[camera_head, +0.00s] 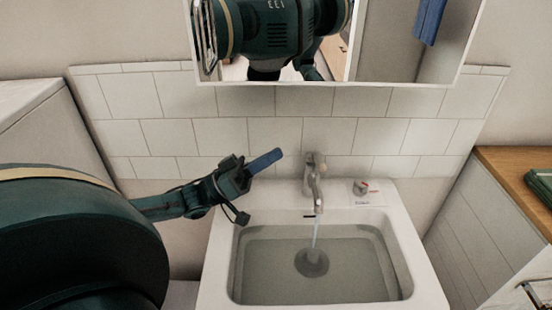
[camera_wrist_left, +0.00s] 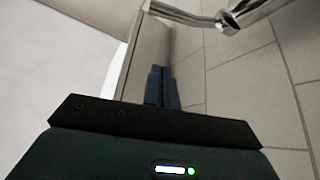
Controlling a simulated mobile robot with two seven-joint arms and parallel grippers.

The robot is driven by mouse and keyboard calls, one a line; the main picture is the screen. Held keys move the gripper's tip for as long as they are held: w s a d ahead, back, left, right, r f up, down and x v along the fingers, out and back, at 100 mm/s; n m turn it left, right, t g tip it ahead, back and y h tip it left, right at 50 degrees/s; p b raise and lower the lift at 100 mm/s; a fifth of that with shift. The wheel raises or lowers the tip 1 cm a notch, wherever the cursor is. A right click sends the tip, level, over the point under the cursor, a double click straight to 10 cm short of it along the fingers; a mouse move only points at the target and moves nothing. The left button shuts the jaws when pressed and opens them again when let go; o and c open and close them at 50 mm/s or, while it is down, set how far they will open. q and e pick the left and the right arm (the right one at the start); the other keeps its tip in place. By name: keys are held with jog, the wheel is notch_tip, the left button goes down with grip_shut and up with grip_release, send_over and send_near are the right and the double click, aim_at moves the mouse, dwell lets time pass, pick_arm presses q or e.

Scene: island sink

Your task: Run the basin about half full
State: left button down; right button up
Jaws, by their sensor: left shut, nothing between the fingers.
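The white basin (camera_head: 403,240) stands against the tiled wall. Grey water (camera_head: 350,265) lies in it, with its surface below the rim. The exact depth is hard to judge. The metal tap (camera_head: 312,175) runs a thin stream (camera_head: 315,236) down into the water above the drain. A small knob with a red mark (camera_head: 361,187) sits on the ledge right of the tap. My left gripper (camera_head: 266,161) is shut and empty, left of the tap and apart from it. Its closed blue fingers (camera_wrist_left: 162,87) show in the left wrist view. My right gripper is out of view.
A mirror (camera_head: 375,45) hangs above the tiles and reflects my body. A white cabinet (camera_head: 40,125) stands at left. A wooden counter (camera_head: 505,165) with a dark green folded item (camera_head: 540,185) is at right.

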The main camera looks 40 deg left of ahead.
aim_at(318, 161)
pick_arm(q)
jog(key=p+x, duration=0.1)
jog(key=x, duration=0.7)
jog(key=shift+s+d+f, duration=0.1)
jog(key=shift+d+f, duration=0.15)
jog(key=shift+f, duration=0.35)
jog(key=shift+s+d+f, duration=0.15)
jog(key=shift+d+f, duration=0.1)
jog(key=shift+f, duration=0.4)
jog(key=shift+s+d+f, duration=0.1)
jog(key=shift+d+f, duration=0.15)
jog(key=shift+f, duration=0.35)
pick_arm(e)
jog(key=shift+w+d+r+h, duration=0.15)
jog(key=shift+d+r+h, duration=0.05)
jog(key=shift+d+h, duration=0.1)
pick_arm(q)
jog(key=m+h+b, duration=0.1)
jog(key=f+m+g+h+b, duration=0.1)
jog(key=m, duration=0.1)
jog(key=s+f+m+g+h+b, duration=0.1)
jog(key=m, duration=0.1)
jog(key=shift+d, duration=0.3)
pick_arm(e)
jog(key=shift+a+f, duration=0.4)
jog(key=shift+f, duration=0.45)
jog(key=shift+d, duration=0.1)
